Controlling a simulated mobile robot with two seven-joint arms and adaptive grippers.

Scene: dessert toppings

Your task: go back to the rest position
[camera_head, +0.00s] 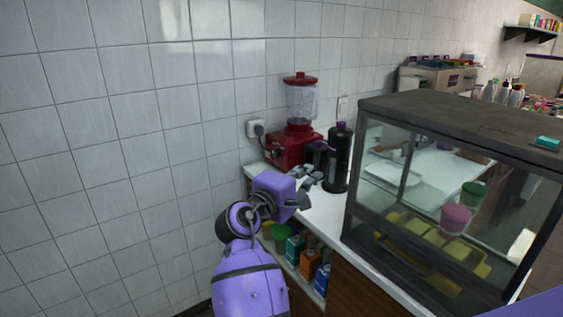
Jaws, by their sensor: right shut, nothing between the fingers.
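A red blender (293,147) stands against the tiled wall, next to a tall black container (338,160). A glass display case (455,115) with yellow trays fills the right. Cartons (307,263) stand on a shelf below the counter. The left is bare wall.

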